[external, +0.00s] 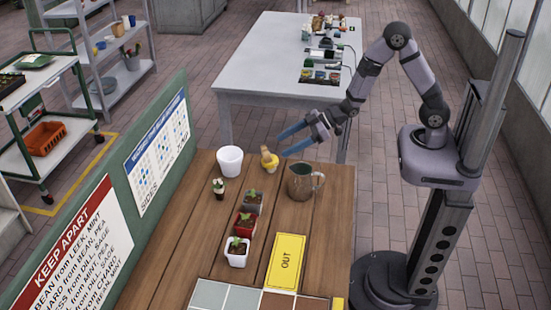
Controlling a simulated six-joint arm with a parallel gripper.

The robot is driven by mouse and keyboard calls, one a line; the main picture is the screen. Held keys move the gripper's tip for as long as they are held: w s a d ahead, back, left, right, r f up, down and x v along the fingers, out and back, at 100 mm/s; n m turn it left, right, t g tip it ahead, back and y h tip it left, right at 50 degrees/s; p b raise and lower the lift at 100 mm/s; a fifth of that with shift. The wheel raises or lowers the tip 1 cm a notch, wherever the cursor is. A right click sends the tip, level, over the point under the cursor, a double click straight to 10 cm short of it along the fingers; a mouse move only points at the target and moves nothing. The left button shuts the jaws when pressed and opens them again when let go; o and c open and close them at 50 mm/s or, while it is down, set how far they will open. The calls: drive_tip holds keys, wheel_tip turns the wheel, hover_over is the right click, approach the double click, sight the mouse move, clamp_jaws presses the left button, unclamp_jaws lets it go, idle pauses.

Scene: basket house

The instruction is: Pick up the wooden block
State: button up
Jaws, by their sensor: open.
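I cannot make out a wooden block for certain in the external view. A small tan and yellow object (268,160) stands on the wooden table (180,235) near its far edge; it is too small to identify. My gripper (282,145) has two blue fingers spread apart with nothing visible between them. It appears above the far part of the table, just up and right of the tan and yellow object in the picture. I cannot tell its exact height.
A white pot (230,161) stands left of the tan and yellow object, a jug (304,181) to its right. Small potted plants (237,251) line the middle. A yellow OUT card (286,262) lies near a tiled tray (240,298). A green signboard (118,195) borders the left edge.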

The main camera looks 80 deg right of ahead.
sight(266, 152)
drive_tip(key=shift+w+a+r+n+t+y, duration=0.15)
drive_tip(key=shift+w+a+r+t+y, duration=0.1)
drive_tip(key=shift+a+y, duration=0.25)
drive_tip(key=shift+w+a+r+n+t+y, duration=0.15)
drive_tip(key=shift+w+a+t+y, duration=0.1)
drive_tip(key=shift+a+y, duration=0.25)
drive_tip(key=shift+p+x, duration=1)
drive_tip(key=shift+x, duration=2.65)
drive_tip(key=shift+d+f, duration=0.15)
drive_tip(key=c, duration=1.2)
drive_tip(key=shift+r, duration=0.25)
